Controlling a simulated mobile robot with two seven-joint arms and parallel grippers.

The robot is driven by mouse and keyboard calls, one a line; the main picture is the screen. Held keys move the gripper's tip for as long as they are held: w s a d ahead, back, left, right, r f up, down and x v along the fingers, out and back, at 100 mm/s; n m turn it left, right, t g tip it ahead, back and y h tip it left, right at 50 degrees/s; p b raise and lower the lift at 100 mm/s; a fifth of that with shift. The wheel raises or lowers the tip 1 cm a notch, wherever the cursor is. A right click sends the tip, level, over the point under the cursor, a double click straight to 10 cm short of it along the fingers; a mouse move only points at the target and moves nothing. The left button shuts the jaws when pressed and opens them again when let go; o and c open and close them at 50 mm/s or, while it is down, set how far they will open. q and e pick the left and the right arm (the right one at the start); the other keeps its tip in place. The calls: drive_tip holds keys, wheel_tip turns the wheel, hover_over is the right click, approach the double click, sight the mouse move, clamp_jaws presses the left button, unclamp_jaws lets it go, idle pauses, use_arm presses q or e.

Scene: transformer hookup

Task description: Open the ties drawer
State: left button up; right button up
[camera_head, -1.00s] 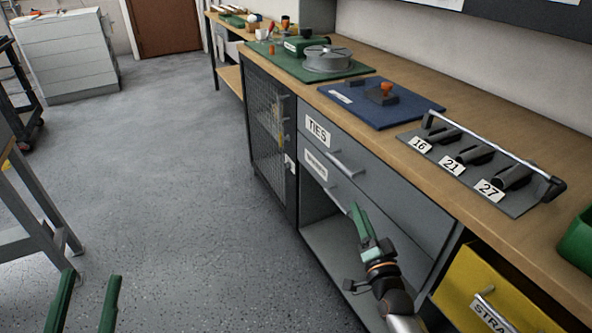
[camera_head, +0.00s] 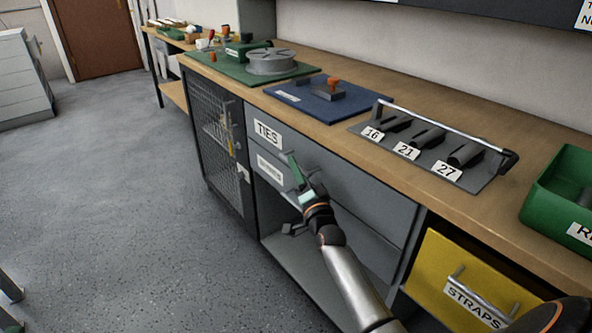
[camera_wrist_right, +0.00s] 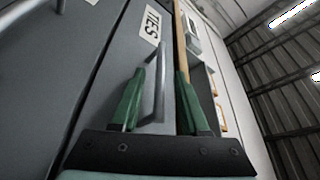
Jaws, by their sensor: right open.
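The grey ties drawer (camera_head: 350,185) is shut, flush in the cabinet under the worktop, with a white TIES label (camera_head: 268,132) at its left end. My right gripper (camera_head: 300,172) is in front of the drawer face and hides most of its handle in the head view. In the right wrist view the bar handle (camera_wrist_right: 160,88) stands between the two green fingers of that gripper (camera_wrist_right: 161,75), which are apart and not closed on it. The TIES label (camera_wrist_right: 152,22) shows just beyond.
A second grey drawer (camera_head: 268,170) lies below, over an open shelf (camera_head: 300,265). A yellow STRAPS drawer (camera_head: 465,285) is to the right and a mesh door (camera_head: 215,145) to the left. The worktop holds a blue mat (camera_head: 310,108) and a numbered rack (camera_head: 400,150).

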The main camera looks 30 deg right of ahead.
drive_tip(key=shift+w+d+r, duration=0.15)
drive_tip(key=shift+w, duration=0.55)
drive_tip(key=shift+c, duration=0.2)
clamp_jaws()
idle(0.9)
